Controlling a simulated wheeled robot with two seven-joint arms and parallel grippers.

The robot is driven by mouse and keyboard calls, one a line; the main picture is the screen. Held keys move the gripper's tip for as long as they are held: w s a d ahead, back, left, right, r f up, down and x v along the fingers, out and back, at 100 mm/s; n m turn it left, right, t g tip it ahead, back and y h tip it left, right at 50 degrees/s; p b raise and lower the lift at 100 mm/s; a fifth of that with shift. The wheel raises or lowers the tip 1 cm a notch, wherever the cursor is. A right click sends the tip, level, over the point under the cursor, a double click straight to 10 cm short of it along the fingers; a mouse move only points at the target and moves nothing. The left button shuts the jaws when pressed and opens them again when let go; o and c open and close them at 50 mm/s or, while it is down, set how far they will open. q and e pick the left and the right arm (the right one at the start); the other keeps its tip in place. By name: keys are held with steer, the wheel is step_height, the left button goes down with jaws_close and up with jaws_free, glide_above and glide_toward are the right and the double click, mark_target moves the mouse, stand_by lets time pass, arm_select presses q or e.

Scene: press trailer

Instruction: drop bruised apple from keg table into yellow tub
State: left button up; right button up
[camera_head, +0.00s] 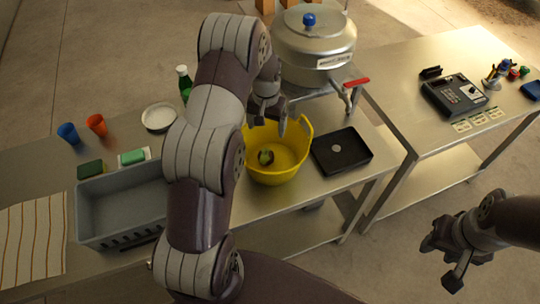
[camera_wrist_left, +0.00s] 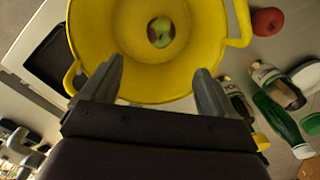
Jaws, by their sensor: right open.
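The yellow tub (camera_head: 287,172) stands on the steel keg table (camera_head: 310,205); it also fills the top of the left wrist view (camera_wrist_left: 90,30). A green apple with a dark brownish patch (camera_head: 265,157) lies on the bottom inside the tub, also seen in the left wrist view (camera_wrist_left: 160,33). My left gripper (camera_head: 267,122) is above the tub's back left rim; its fingers (camera_wrist_left: 158,72) are spread with nothing between them. My right gripper (camera_head: 447,262) is open and empty, low at the right, away from the table.
The silver keg (camera_head: 313,50) with its tap stands behind the tub. A black tray (camera_head: 341,151) is right of the tub. A grey basin (camera_head: 122,205) and green bottle (camera_head: 184,78) are to the left. A red round fruit (camera_wrist_left: 269,21) lies beside the tub.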

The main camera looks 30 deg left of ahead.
arm_select(q)
step_height(320, 180, up, 12)
steer(key=shift+w+r, duration=0.2)
steer(key=shift+r, duration=0.05)
arm_select(e)
steer(key=shift+w+r, duration=0.15)
steer(key=shift+w, duration=0.2)
steer(key=shift+s, duration=0.1)
